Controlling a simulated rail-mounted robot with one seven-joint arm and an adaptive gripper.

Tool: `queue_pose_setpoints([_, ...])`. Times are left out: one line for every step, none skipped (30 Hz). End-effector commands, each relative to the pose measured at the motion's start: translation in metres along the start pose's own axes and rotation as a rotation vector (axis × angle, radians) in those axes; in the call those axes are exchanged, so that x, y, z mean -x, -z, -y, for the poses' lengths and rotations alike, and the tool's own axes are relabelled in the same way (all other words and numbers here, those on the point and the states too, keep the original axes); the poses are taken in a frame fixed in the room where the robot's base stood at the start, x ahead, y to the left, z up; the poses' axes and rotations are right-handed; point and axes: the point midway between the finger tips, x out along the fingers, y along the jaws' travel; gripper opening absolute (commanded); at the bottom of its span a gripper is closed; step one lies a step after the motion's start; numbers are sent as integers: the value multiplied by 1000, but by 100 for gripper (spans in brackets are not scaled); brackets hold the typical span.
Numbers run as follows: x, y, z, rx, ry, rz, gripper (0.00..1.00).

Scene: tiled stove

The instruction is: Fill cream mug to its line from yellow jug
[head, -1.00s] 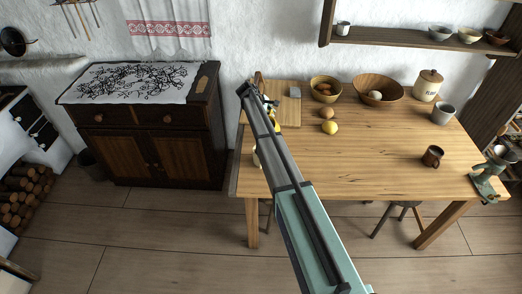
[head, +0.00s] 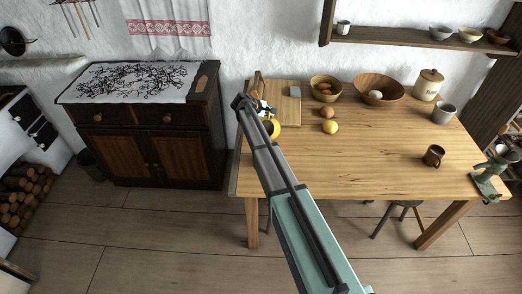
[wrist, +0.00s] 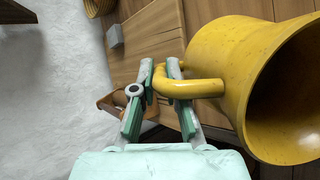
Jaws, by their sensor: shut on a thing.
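The yellow jug (wrist: 215,55) fills the right of the wrist view, with its wide mouth facing right and its dark inside partly visible. My gripper (wrist: 165,72) is shut on the jug's handle. In the head view the jug (head: 272,128) shows beside my gripper (head: 263,107), over the left end of the table, partly hidden by my arm. I cannot make out liquid in the jug. I cannot clearly identify the cream mug; my arm hides part of the table's left side.
The wooden table (head: 375,135) holds a board (head: 288,110), two bowls, a lemon (head: 330,127), a lidded crock (head: 428,84), a pale grey mug (head: 443,113), a brown mug (head: 433,156) and a green grinder-like device (head: 490,177). The table's middle is clear.

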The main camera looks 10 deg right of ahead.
Motion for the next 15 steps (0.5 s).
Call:
queue_pose_setpoints([1, -1, 0, -2, -7, 0, 0])
queue_pose_setpoints([2, -1, -1, -3, -10, 0, 0])
queue_pose_setpoints([2, -1, -1, -4, -14, 0, 0])
queue_pose_setpoints([2, -1, -1, -5, -17, 0, 0])
queue_pose_setpoints([3, -1, -1, -6, -19, 0, 0])
queue_pose_setpoints([3, -2, -2, -7, -23, 0, 0])
queue_pose_setpoints([4, -2, -2, -8, -26, 0, 0])
queue_pose_setpoints([4, -2, -2, -9, -28, 0, 0])
queue_pose_setpoints([4, -2, -2, -11, -31, 0, 0])
queue_pose_setpoints([4, -2, -2, -12, -34, 0, 0])
queue_pose_setpoints([4, -2, -2, -13, -36, 0, 0])
queue_pose_setpoints([5, -2, -3, -15, -40, 0, 0])
queue_pose_setpoints([5, -2, -3, -16, -42, 0, 0])
queue_pose_setpoints([6, -2, -3, -17, -45, 0, 0])
queue_pose_setpoints([6, -2, -3, -18, -49, 0, 0])
